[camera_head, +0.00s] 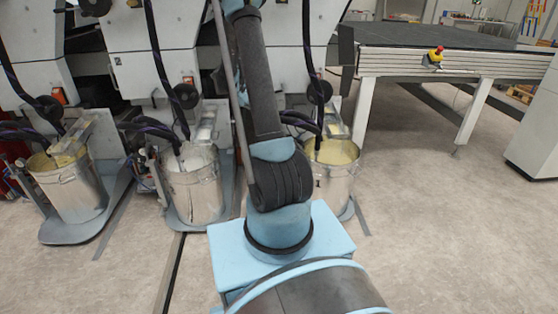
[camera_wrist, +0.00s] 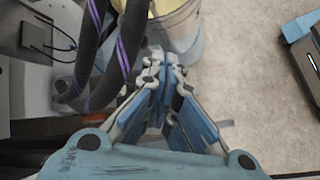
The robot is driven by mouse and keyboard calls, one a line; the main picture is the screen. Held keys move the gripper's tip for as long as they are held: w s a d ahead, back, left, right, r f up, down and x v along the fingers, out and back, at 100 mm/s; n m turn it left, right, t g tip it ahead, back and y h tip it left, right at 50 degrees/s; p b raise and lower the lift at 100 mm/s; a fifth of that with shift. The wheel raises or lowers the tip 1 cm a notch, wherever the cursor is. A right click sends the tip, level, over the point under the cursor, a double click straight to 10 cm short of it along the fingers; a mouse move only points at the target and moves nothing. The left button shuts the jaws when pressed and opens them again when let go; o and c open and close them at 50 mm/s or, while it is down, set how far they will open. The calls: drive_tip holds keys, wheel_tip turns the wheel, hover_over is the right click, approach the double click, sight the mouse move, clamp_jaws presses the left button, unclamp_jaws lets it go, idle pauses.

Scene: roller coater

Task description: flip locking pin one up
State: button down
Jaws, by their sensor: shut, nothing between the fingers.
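My gripper (camera_wrist: 164,62) is in the wrist view, shut and empty, with its fingertips close together in front of a metal bucket (camera_wrist: 185,38). I cannot tell whether the tips touch anything. I cannot make out locking pin one for sure in either view. In the head view my arm rises in front of the roller coater (camera_head: 160,50) and hides part of it; my gripper does not show there. The bucket marked 1 (camera_head: 330,185) stands just right of my arm, partly hidden by it.
Black hoses with purple stripes (camera_wrist: 127,45) run close left of my gripper. Two more buckets, a middle one (camera_head: 195,190) and a left one (camera_head: 75,190), stand on low platforms. A conveyor table (camera_head: 450,62) is at the back right. The floor (camera_head: 450,220) at right is clear.

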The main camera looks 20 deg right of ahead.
drive_tip(key=w+d+f+n+g+h, duration=0.1)
drive_tip(key=w+f+n+h, duration=0.1)
drive_tip(key=f, duration=1.4)
drive_tip(key=w+d+f+n+h, duration=0.2)
drive_tip(key=w+f, duration=0.3)
drive_tip(key=f, duration=1)
drive_tip(key=shift+w+f+g, duration=0.2)
drive_tip(key=shift+f+g, duration=0.15)
drive_tip(key=shift+g, duration=0.05)
